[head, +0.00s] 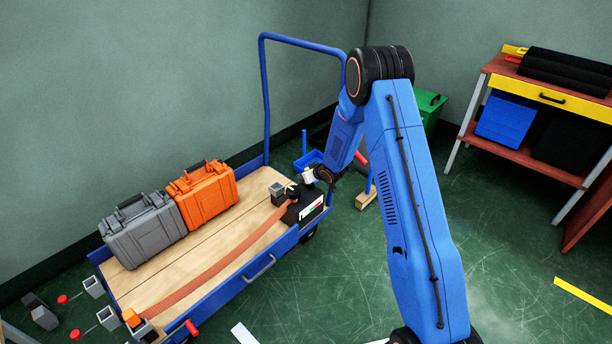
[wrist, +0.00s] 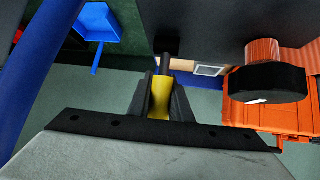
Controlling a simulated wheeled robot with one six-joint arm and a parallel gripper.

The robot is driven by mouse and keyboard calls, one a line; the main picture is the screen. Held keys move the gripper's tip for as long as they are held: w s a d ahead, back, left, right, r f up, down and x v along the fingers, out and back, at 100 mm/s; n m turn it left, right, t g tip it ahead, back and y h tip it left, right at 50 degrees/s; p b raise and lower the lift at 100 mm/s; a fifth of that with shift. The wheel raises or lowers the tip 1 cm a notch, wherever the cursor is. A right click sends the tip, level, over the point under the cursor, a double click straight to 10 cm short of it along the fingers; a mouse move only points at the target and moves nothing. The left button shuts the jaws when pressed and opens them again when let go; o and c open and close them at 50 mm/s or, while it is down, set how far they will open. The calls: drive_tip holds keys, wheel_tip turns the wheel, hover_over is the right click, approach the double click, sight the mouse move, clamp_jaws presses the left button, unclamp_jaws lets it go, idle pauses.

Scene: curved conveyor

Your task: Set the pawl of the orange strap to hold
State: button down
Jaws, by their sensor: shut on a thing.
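The orange strap (head: 215,268) runs along the near side of the cart's wooden deck to a dark ratchet box (head: 288,215) at the right end. A panel with white, red and green marks (head: 312,209) is on the box's side. In the wrist view, my gripper (wrist: 162,92) is shut on a yellow lever (wrist: 160,100) below the dark housing (wrist: 215,28). A black round knob (wrist: 268,84) and part of the strap (wrist: 262,50) show to the right. In the head view, my arm's end is at the box; the lever is hidden. The pawl's setting cannot be read.
A grey case (head: 142,232) and an orange case (head: 204,194) stand on the cart deck (head: 190,255). The blue cart handle (head: 265,100) rises behind. A blue tray (head: 308,160) is beyond the cart. A workbench (head: 540,100) stands at the right, with open floor before it.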

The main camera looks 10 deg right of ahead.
drive_tip(key=shift+w+a+f+g+h, duration=0.25)
drive_tip(key=shift+f+g+h, duration=0.2)
drive_tip(key=shift+g, duration=0.45)
drive_tip(key=c, duration=1.6)
unclamp_jaws()
drive_tip(key=v, duration=1.7)
drive_tip(key=shift+s+a+r, duration=0.1)
drive_tip(key=shift+a+r, duration=0.05)
drive_tip(key=shift+r, duration=0.05)
drive_tip(key=shift+r, duration=0.1)
